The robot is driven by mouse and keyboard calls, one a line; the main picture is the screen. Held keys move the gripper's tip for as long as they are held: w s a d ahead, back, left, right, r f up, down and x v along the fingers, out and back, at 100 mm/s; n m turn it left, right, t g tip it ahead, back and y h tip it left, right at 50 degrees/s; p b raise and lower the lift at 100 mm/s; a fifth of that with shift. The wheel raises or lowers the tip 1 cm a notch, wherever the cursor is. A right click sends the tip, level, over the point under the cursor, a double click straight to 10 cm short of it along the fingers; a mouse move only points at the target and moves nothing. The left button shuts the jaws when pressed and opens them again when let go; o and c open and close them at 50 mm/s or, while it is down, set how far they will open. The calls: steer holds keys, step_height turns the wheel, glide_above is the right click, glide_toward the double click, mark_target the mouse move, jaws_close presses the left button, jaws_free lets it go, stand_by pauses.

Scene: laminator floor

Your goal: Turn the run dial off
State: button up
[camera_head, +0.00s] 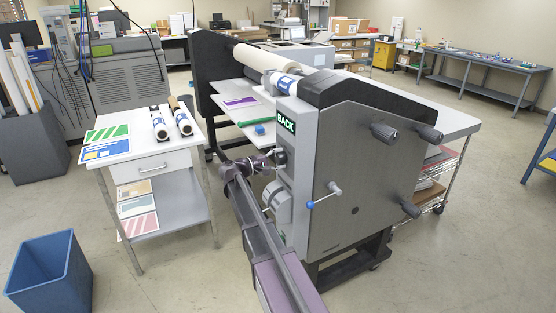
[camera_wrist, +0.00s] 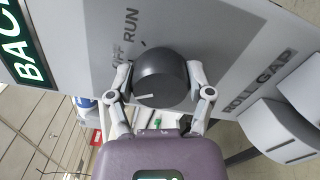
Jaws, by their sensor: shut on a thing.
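The run dial (camera_wrist: 160,72) is a dark round knob with a pale pointer line on its face. It sits on the grey panel of the laminator (camera_head: 345,165), beside the printed words OFF and RUN. My gripper (camera_wrist: 158,82) is shut on the dial, one finger on each side. The pointer line lies toward the left finger in the wrist view; I cannot tell exactly which mark it matches. In the head view my gripper (camera_head: 268,158) is at the panel just below the BACK sign, and the dial is small and partly hidden by it.
A ROLL GAP dial (camera_wrist: 285,130) is beside the run dial. A crank with a blue knob (camera_head: 311,204) sticks out of the laminator's side. A small white table (camera_head: 150,150) with rolls and prints stands left. A blue bin (camera_head: 50,275) is at the front left.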

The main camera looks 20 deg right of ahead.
steer(key=m, duration=0.5)
steer(key=shift+d+m, duration=0.1)
steer(key=shift+m, duration=0.3)
steer(key=o, duration=1.1)
steer(key=shift+d+f, duration=0.1)
steer(key=shift+o, duration=0.2)
steer(key=a, duration=1.2)
steer(key=shift+s, duration=0.2)
